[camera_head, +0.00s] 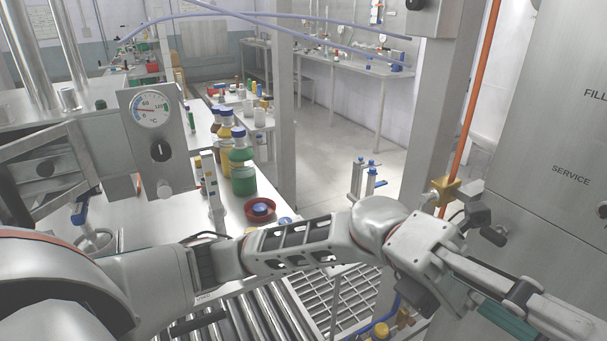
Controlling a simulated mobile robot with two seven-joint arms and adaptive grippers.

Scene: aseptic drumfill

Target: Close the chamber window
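No part in the head view can be told for certain as the chamber window. An angled metal frame (88,160) with bars stands at the left edge, beside the gauge panel; I cannot tell whether it belongs to the window. My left arm crosses the bottom of the view from the left. My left gripper (535,315) is at the lower right, in front of the steel cabinet (550,120), pointing down and right. Its fingers are seen edge-on, so their gap and any contact with the cabinet are unclear. My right gripper is not in view.
A gauge panel (156,140) with dial and knob stands at left. Bottles, including a green one (242,165), and a red dish (259,211) stand on the white bench. Rollers (265,315) and a grating lie below my arm. An orange pipe (470,105) rises beside the cabinet.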

